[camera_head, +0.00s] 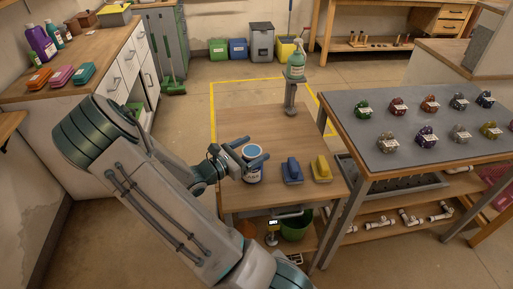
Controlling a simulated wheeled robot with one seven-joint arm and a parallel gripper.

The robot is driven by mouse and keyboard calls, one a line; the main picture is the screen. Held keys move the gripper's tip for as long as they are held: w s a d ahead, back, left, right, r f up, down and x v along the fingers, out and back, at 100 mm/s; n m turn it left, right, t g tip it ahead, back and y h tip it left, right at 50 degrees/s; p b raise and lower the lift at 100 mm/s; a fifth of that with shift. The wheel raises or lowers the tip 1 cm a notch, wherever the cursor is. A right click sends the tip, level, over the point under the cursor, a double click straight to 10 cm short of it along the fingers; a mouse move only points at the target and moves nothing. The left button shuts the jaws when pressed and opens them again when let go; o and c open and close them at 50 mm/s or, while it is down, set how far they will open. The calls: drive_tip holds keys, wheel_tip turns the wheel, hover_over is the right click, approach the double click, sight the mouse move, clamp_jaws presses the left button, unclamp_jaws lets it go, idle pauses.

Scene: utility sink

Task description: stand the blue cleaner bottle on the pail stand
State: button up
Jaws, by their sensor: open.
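A teal-green bottle with a pale label (295,66) stands upright on the small top of a grey post stand (290,97) at the far right end of the wooden table. It is the closest match to the cleaner bottle; I cannot tell whether the stand is the pail stand. My gripper (257,150) is open, low over the table and well apart from that bottle. Its fingers are around or just above a white labelled can with a blue top (252,176). The fingers partly hide the can, and contact cannot be told.
The table's far left is clear. A grey-topped bench (400,110) with several small labelled items stands right. A purple bottle (40,43) stands on the left counter.

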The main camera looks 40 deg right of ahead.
drive_tip(key=a, duration=1)
drive_tip(key=s+a+r+m+g+y, duration=0.2)
drive_tip(key=s+a+m+g+y, duration=0.15)
drive_tip(key=s+m+y, duration=0.6)
drive_tip(key=s+a+r+m+t+y, duration=0.3)
drive_tip(key=a+r+m+t+y, duration=0.4)
drive_tip(key=a, duration=0.4)
drive_tip(key=shift+a+r+m+y, duration=0.3)
drive_tip(key=shift+r+m+y, duration=0.35)
drive_tip(key=shift+r, duration=0.4)
drive_tip(key=shift+c, duration=0.3)
